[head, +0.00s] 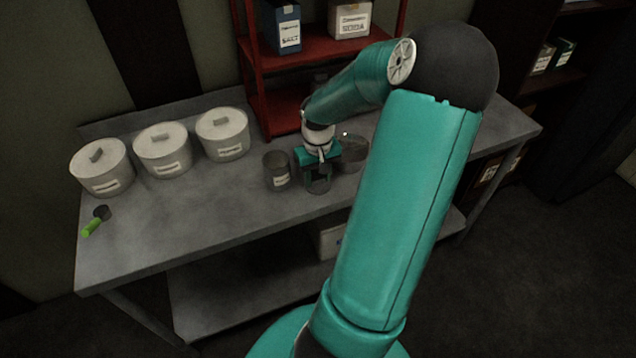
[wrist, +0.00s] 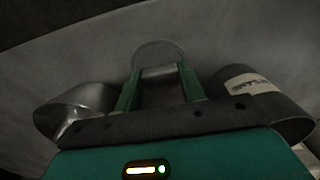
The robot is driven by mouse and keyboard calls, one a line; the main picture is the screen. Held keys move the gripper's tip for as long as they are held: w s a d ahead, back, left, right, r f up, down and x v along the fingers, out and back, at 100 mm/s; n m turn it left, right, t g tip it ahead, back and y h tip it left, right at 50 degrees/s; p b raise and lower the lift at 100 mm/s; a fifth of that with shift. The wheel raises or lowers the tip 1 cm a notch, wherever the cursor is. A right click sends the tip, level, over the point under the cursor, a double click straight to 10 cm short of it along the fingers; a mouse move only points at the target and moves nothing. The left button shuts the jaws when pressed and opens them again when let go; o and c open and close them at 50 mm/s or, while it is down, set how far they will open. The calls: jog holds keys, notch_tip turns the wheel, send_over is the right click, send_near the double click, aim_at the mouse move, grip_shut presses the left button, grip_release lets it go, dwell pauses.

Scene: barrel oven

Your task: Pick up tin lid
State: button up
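My gripper (head: 317,181) points down over the workbench, its two green fingers well apart. A round grey metal piece, which may be the tin lid (wrist: 158,49), shows between and beyond the fingertips (wrist: 160,72) in the wrist view. A pale band crosses the gap between the fingers there; I cannot tell whether they touch it. A labelled open tin (head: 277,171) stands just left of my gripper in the head view and on the right in the wrist view (wrist: 245,88). Another metal tin (head: 353,152) stands on the other side, partly hidden by my arm.
Three white lidded canisters (head: 163,149) line the back left of the grey workbench (head: 190,235). A green-handled tool (head: 92,226) lies at the left. A red shelf (head: 268,95) with boxes stands behind my gripper.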

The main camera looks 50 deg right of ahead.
jog(key=c, duration=0.3)
